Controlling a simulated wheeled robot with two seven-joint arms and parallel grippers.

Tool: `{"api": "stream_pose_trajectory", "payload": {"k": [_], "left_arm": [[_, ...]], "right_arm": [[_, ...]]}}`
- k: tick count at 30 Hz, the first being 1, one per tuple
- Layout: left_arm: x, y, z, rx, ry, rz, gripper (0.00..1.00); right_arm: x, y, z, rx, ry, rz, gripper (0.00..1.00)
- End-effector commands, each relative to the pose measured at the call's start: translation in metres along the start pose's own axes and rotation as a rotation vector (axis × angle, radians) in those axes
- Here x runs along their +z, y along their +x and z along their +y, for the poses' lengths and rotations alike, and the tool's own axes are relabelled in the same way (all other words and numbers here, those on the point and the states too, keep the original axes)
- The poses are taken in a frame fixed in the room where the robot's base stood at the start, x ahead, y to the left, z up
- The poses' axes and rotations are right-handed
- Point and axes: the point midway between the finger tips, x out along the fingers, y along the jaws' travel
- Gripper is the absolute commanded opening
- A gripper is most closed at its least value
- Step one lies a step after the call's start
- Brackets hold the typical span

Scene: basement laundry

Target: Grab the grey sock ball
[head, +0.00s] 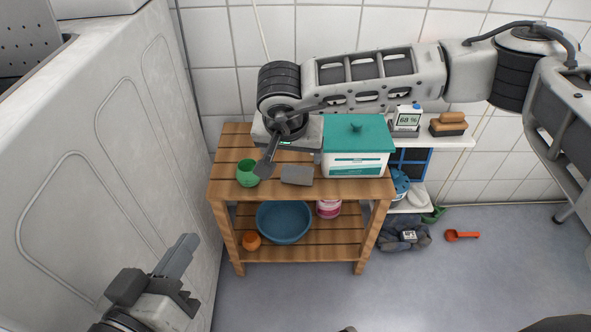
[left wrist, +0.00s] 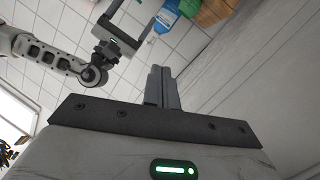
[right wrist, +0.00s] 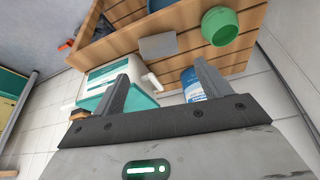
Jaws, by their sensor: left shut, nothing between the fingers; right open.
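No clearly round grey sock ball shows in any view. A small grey block-like item (head: 297,175) lies on the top of the wooden shelf unit, and it also shows in the right wrist view (right wrist: 158,46); I cannot tell whether it is the sock ball.
A green cup (head: 247,174) stands left of the grey item; a white box with a teal lid (head: 356,160) stands right. A blue basin (head: 284,222) and an orange pot (head: 251,241) are on the lower shelf. Dark cloth (head: 398,238) and a red scoop (head: 462,235) lie on the floor.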

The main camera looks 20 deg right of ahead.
Motion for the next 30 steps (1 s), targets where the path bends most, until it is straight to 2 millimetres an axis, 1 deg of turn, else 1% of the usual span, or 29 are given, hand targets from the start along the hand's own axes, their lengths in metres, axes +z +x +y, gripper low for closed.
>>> {"api": "stream_pose_trajectory", "payload": {"k": [1,3,7,9,14,18,21,22,25,30], "left_arm": [[0.002,0.001,-0.001,0.009,-0.013,0.012,0.00],[0.001,0.002,0.001,0.022,-0.031,0.026,0.00],[-0.001,0.002,0.004,0.041,-0.061,0.046,0.00],[-0.003,0.002,0.005,0.050,-0.074,0.054,0.00],[-0.004,0.002,0.006,0.058,-0.084,0.063,0.00],[-0.003,0.003,0.004,0.068,-0.088,0.096,0.00],[-0.028,0.008,0.006,0.095,0.038,0.215,0.00],[-0.033,0.008,0.006,0.098,0.060,0.236,0.00],[-0.042,0.009,0.007,0.104,0.112,0.286,0.00],[-0.047,0.008,0.008,0.105,0.132,0.307,0.00]], "right_arm": [[0.002,0.016,0.000,0.002,0.000,-0.002,0.76],[0.002,0.031,0.000,0.001,0.001,0.000,0.76],[0.002,0.053,0.000,0.001,-0.001,-0.001,0.76],[0.001,0.060,0.000,0.000,0.000,0.000,0.76],[0.000,0.068,0.000,0.000,0.000,0.001,0.76],[-0.001,0.088,0.003,0.001,0.000,0.000,0.76],[-0.002,0.103,0.004,0.001,0.000,0.000,0.76],[-0.002,0.107,0.004,0.001,-0.001,-0.001,0.76],[-0.003,0.115,0.003,0.000,-0.001,-0.001,0.76],[-0.004,0.117,0.003,-0.002,-0.002,0.000,0.76]]}}
